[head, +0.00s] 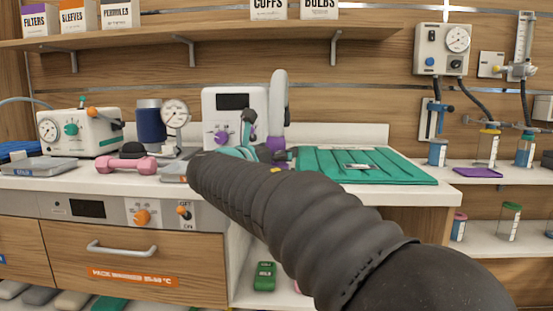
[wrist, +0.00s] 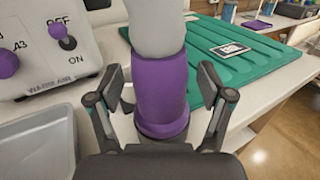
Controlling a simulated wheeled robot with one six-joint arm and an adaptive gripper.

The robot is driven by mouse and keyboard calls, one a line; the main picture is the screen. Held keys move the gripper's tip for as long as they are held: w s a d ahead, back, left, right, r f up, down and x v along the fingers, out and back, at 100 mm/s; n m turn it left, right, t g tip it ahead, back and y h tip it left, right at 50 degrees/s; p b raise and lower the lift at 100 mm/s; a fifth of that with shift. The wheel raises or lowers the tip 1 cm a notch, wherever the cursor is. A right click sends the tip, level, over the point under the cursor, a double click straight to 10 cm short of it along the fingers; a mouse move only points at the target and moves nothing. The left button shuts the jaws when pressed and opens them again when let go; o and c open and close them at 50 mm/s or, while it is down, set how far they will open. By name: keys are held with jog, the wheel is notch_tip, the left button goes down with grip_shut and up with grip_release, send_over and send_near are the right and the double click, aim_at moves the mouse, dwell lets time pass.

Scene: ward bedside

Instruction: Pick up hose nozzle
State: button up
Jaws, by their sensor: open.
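The hose nozzle (head: 279,100) stands upright on the counter in front of the white device, with a grey curved upper part and a purple collar. In the wrist view the nozzle's purple collar (wrist: 160,92) fills the space between my fingers; its top runs out of the picture. My gripper (wrist: 162,88) is open, with one finger on each side of the collar and a visible gap at both. In the head view my gripper (head: 262,148) is at the nozzle's lower part, partly hidden behind my arm.
The white device (head: 215,105) with purple knobs stands close behind and left. A grey tray (wrist: 35,140) lies at left in the wrist view. A green ribbed mat (head: 395,168) lies to the right. A pink dumbbell (head: 127,165) and gauge (head: 174,115) are further left.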

aim_at(276, 136)
jog(key=c, duration=1.3)
jog(key=shift+o, duration=0.2)
notch_tip(276, 136, up, 5)
jog(key=shift+f+p, duration=0.2)
jog(key=shift+p, duration=0.35)
jog(key=s+d+r, duration=0.3)
jog(key=d+r, duration=0.3)
jog(key=d, duration=0.5)
jog(key=shift+s+r, duration=0.25)
jog(key=shift+s, duration=0.15)
jog(key=shift+f, duration=0.15)
